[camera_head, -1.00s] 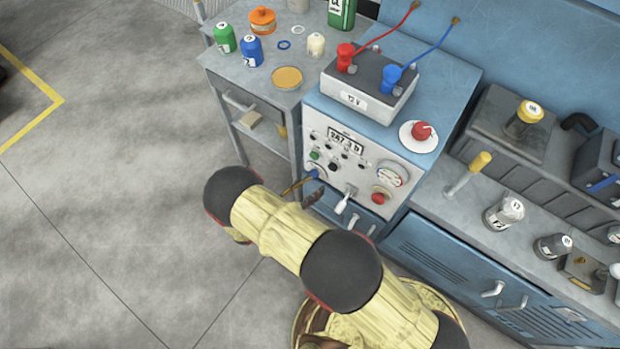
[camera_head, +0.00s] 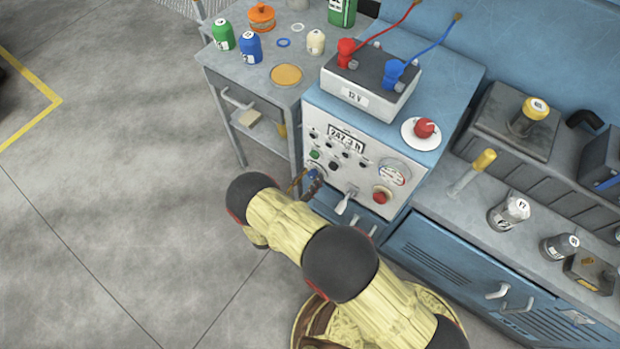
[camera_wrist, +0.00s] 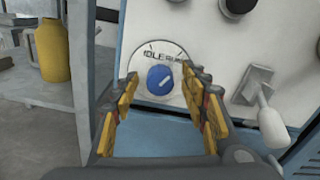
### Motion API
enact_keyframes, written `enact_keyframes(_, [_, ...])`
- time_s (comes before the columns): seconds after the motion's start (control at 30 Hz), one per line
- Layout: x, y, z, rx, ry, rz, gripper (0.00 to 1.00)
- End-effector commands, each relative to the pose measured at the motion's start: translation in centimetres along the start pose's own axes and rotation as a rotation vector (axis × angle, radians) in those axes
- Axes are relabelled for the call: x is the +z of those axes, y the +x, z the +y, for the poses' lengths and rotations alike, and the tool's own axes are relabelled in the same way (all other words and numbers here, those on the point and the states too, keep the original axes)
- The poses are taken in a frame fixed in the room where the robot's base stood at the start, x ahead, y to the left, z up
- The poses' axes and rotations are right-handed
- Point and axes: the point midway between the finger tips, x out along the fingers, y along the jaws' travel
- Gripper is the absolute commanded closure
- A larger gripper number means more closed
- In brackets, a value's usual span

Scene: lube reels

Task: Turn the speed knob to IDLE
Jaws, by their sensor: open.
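The speed knob (camera_wrist: 160,79) is blue with a white pointer line, set on a round white dial (camera_wrist: 142,62) on the control panel. The dial reads IDLE at its upper left and a partly hidden word, seemingly RUN, at its upper right. The pointer line slants toward the upper right. In the wrist view my gripper (camera_wrist: 160,85) is open, its yellow finger pads on either side of the knob; I cannot tell whether they touch it. In the head view the knob (camera_head: 312,178) shows small by my gripper (camera_head: 303,181) at the panel's lower left.
A white toggle lever (camera_wrist: 266,115) stands out right of the dial, close to my right finger. A red button (camera_head: 381,196) and a gauge (camera_head: 393,173) are farther right. Black knobs (camera_wrist: 239,5) sit above. A drawer (camera_head: 351,218) lies below. A side table (camera_head: 222,75) stands left.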

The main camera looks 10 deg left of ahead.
Motion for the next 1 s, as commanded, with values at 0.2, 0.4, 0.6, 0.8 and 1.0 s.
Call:
enact_keyframes(0.2, [0.06, 0.21, 0.02, 0.001, 0.0, 0.0, 0.55])
enact_keyframes(0.4, [0.07, 0.19, 0.03, 0.0, 0.001, 0.0, 0.63])
enact_keyframes(0.6, [0.07, 0.19, 0.03, 0.0, 0.001, 0.0, 0.74])
enact_keyframes(0.8, [0.07, 0.18, 0.03, 0.0, 0.001, 0.0, 0.86])
enact_keyframes(1.0, [0.07, 0.18, 0.04, 0.0, 0.001, 0.0, 0.97])
